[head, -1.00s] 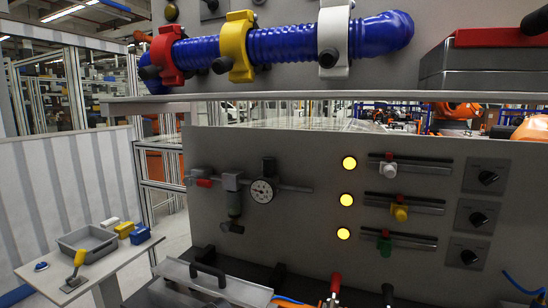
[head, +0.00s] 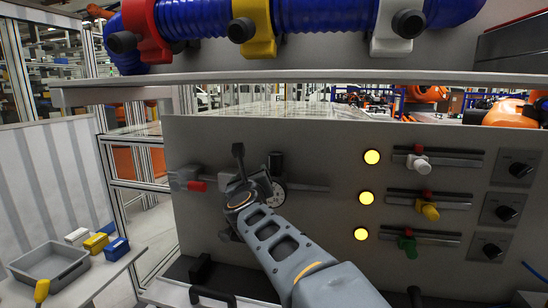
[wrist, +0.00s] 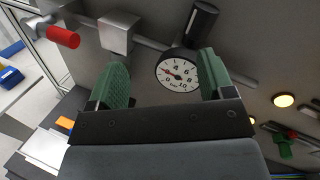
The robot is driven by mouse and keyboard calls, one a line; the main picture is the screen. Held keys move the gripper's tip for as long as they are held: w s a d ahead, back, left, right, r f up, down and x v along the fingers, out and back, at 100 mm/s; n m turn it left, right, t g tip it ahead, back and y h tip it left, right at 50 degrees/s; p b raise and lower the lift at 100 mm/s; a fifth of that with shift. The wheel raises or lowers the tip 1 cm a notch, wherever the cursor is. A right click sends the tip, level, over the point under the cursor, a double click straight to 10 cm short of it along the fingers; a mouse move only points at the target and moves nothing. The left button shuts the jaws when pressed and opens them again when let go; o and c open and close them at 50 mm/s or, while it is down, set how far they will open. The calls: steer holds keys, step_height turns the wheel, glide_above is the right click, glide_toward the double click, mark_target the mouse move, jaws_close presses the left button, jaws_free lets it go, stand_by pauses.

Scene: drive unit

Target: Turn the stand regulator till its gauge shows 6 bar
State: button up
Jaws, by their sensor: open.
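The round white gauge (head: 279,196) is partly covered by my arm in the head view. In the wrist view the gauge (wrist: 178,72) shows between my fingers. Its red needle points to the upper left, on the low side of the scale, too small for an exact reading. My gripper (head: 250,173) is in front of the panel by the regulator and gauge. In the wrist view my gripper (wrist: 164,72) is open, with nothing visible held.
A red-handled valve (head: 190,184) is left on the same pipe; a black cylinder (wrist: 201,22) stands above the gauge. Yellow lamps (head: 367,198), coloured sliders (head: 427,211) and black rotary knobs (head: 506,213) lie right. A shelf (head: 330,78) with a blue hose (head: 310,15) overhangs the panel.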

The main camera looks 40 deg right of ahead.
mark_target(274, 157)
steer(key=w+d+m+h+p, duration=0.1)
steer(key=w+d+m, duration=0.1)
steer(key=w+d, duration=0.1)
steer(key=w+d+m+g+h+p, duration=0.1)
steer(key=w+d+m, duration=0.1)
steer(key=d, duration=0.4)
steer(key=w+d+r+m+g+h+p, duration=0.1)
steer(key=w+d+m, duration=0.2)
steer(key=d, duration=0.1)
steer(key=shift+w+d+r, duration=0.1)
steer(key=shift+w+d, duration=0.25)
steer(key=c, duration=0.9)
